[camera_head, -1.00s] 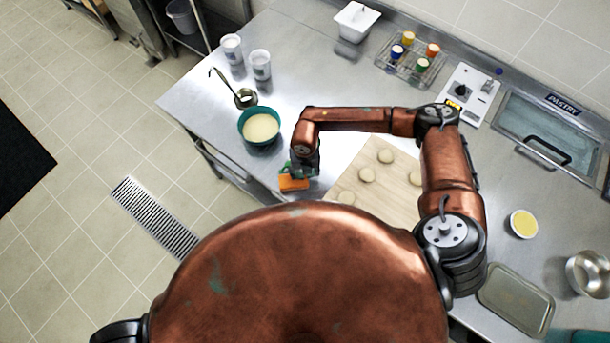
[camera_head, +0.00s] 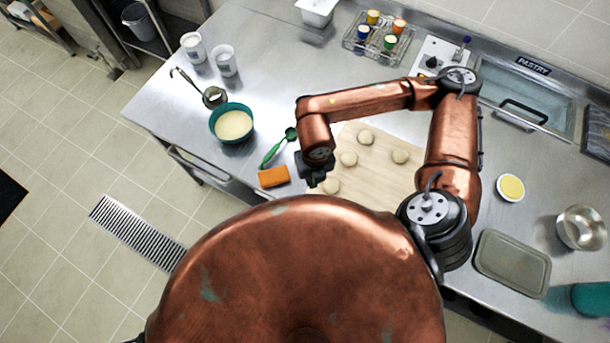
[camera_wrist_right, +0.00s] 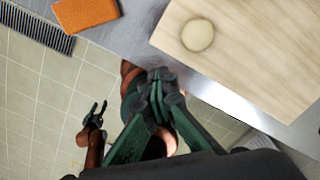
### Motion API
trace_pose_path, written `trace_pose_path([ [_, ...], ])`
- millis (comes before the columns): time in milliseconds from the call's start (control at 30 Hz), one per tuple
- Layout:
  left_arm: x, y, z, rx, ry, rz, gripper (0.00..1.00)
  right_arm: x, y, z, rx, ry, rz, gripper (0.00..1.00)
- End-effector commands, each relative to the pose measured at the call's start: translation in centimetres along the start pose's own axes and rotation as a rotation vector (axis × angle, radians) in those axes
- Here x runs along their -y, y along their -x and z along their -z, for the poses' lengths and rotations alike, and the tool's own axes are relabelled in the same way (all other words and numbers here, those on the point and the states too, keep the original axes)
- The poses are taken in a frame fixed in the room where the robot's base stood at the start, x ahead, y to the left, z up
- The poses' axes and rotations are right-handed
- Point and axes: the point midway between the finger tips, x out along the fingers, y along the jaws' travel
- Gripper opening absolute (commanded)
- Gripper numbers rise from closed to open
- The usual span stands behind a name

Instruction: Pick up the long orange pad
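The orange pad (camera_head: 273,176) lies flat near the front edge of the steel table, left of the wooden board. It also shows at the top left of the right wrist view (camera_wrist_right: 86,12). My right gripper (camera_head: 318,182) is to the right of the pad, by the board's front left corner, apart from the pad. In the right wrist view its green fingers (camera_wrist_right: 156,92) come together with nothing visible between them. My left gripper (camera_wrist_right: 96,112) shows small in the right wrist view, low beside the table, its two fingers apart and empty.
A green-handled utensil (camera_head: 279,148) lies just behind the pad. A teal bowl of batter (camera_head: 232,124) stands to the left. The wooden board (camera_head: 378,186) bears several dough rounds.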

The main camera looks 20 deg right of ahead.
Motion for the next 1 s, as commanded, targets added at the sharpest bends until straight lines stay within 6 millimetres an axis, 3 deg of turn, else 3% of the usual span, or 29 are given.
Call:
trace_pose_path([
  [333,-0.08,-0.05,-0.06,0.001,0.0,-0.001,0.4,0.13,0.14,0.24,0.0,0.0,0.0,0.0],
  [1000,-0.15,-0.06,-0.11,0.002,0.0,-0.002,0.4,0.1,0.13,0.21,0.001,0.0,0.0,0.46],
])
